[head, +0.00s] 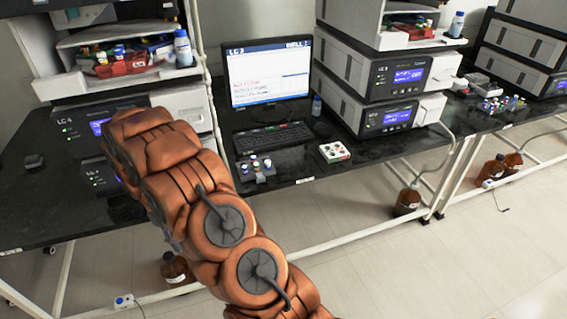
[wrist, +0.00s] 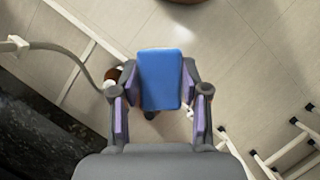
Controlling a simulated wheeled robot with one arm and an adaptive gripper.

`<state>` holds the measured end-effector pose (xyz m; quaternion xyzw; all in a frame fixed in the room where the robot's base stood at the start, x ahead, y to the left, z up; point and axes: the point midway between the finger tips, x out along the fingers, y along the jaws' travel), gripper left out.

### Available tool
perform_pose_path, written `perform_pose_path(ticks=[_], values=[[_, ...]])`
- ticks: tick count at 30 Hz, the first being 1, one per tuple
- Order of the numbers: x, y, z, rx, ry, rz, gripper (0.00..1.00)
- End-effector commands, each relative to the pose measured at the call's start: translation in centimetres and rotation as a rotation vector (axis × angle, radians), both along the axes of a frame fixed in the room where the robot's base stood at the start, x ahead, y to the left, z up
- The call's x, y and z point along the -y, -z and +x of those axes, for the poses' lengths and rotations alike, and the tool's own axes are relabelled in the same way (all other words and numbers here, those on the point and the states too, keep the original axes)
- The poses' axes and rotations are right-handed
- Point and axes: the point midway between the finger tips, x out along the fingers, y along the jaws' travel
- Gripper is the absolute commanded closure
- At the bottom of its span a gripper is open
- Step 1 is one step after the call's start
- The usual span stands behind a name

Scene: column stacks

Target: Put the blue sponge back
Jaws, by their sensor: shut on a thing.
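The blue sponge (wrist: 160,80) is a flat blue block in the middle of the wrist view. My gripper (wrist: 158,84) is shut on it, with one purple-padded finger at each side. The sponge is held above the pale tiled floor, clear of the bench. In the head view my orange-brown arm fills the lower middle, and neither the gripper nor the sponge can be made out there.
A black bench (head: 50,205) carries a monitor (head: 268,75), a keyboard (head: 272,138), a small white vial tray (head: 334,152) and stacked LC instruments (head: 385,80). Brown bottles (head: 407,200) stand on the floor by white frame rails. Floor (head: 480,270) at front right is free.

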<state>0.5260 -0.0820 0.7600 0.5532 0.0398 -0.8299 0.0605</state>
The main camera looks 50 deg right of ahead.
Motion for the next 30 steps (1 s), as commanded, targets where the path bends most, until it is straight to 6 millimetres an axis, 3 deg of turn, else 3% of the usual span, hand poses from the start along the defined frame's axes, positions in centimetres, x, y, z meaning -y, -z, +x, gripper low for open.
perform_pose_path(ticks=[3, 8, 15, 18, 24, 30], values=[[6.1, -0.8, -0.8, 0.002, -0.111, -0.002, 0.98], [14.0, -2.5, -2.9, 0.003, -0.278, -0.003, 0.98], [25.3, -5.1, -8.4, 0.002, -0.535, -0.004, 0.98], [29.1, -6.1, -11.0, 0.002, -0.638, -0.004, 0.98], [33.8, -7.6, -14.9, 0.001, -0.785, -0.003, 0.98], [35.6, -8.2, -16.2, 0.0, -0.839, -0.003, 0.98]])
